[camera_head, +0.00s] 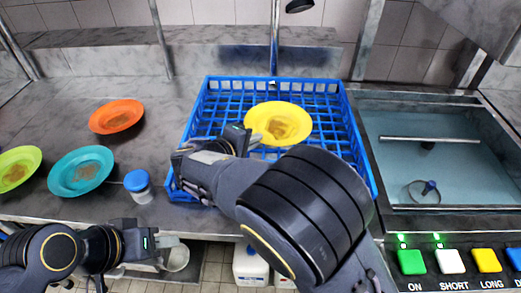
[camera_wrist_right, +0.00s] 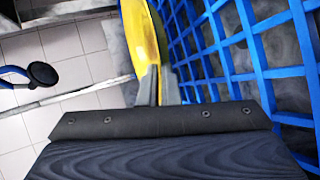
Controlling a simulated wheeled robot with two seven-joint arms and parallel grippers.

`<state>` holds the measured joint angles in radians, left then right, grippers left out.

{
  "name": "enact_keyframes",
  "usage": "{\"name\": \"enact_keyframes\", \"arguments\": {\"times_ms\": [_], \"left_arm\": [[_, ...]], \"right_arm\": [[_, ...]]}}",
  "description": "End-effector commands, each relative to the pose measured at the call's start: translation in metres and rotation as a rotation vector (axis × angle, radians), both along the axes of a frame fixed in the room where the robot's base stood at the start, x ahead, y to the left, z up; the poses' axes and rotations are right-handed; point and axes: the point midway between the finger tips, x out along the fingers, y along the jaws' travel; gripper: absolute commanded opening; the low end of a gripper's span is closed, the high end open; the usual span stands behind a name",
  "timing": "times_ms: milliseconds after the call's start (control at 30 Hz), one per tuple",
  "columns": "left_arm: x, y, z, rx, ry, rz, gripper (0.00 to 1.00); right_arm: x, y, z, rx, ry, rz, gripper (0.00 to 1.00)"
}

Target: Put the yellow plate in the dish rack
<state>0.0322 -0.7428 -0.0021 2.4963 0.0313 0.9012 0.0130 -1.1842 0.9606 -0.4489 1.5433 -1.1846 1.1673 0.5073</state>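The yellow plate (camera_head: 290,122), with a brown stain on its face, is over the blue dish rack (camera_head: 350,150) in the head view. My right gripper (camera_head: 254,143) is shut on the plate's left edge. In the right wrist view, the yellow plate (camera_wrist_right: 138,30) is seen nearly edge-on between the fingertips of the right gripper (camera_wrist_right: 158,86), with the blue rack (camera_wrist_right: 238,78) beside it. I cannot tell whether the plate touches the rack. My left gripper (camera_head: 172,252) is low at the counter's front edge, away from the plate; its finger opening is unclear.
An orange plate (camera_head: 117,115), a teal plate (camera_head: 66,178) and a green plate (camera_head: 22,160) lie on the counter at left. A blue-lidded jar (camera_head: 138,187) stands near the rack. A water-filled sink (camera_head: 450,160) is at right, with coloured buttons (camera_head: 450,261) in front.

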Motion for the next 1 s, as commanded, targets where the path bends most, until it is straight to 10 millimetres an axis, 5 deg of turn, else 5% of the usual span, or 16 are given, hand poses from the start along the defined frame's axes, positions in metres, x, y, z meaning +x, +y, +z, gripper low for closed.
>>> {"name": "enact_keyframes", "arguments": {"times_ms": [500,900,1000], "left_arm": [[0.000,0.000,0.005,0.000,0.000,0.000,0.36],[0.000,0.000,-0.001,0.000,0.000,0.000,0.36],[0.000,0.000,0.001,0.000,0.000,0.000,0.36]], "right_arm": [[0.014,-0.017,-0.054,-0.002,0.000,0.001,0.00],[0.014,-0.016,-0.059,0.000,-0.001,0.001,0.00],[0.013,-0.016,-0.058,0.000,0.000,0.001,0.15]]}}
